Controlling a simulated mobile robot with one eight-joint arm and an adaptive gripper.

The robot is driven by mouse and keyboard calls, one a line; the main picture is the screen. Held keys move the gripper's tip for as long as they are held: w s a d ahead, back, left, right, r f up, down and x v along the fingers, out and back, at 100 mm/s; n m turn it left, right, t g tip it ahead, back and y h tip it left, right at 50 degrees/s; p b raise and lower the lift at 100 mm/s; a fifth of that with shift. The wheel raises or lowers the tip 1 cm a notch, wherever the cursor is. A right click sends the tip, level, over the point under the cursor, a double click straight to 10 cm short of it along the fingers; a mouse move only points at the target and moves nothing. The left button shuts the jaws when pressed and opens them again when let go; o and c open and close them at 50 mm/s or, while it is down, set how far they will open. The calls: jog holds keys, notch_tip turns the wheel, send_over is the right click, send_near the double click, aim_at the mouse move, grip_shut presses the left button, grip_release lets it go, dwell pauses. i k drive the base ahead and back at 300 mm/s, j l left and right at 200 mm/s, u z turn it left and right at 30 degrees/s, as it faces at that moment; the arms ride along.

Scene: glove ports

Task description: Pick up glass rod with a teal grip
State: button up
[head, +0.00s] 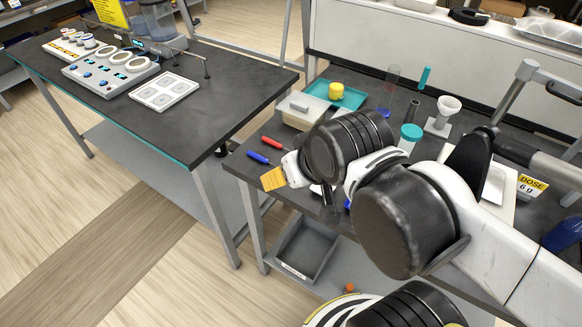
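The teal grip of the glass rod (424,77) shows in the head view at the back of the dark bench, right of centre. It is slim and slightly tilted. The clear glass part below it is too faint to make out, and I cannot tell what supports it. My gripper (276,177) is at the bench's front left, well apart from the rod.
A teal tray (357,98) with a yellow piece, a teal-capped jar (411,133), a dark tube (413,108) and a white funnel on a stand (447,107) crowd the bench near the rod.

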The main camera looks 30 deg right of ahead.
aim_at(427, 70)
jog(key=z, duration=1.5)
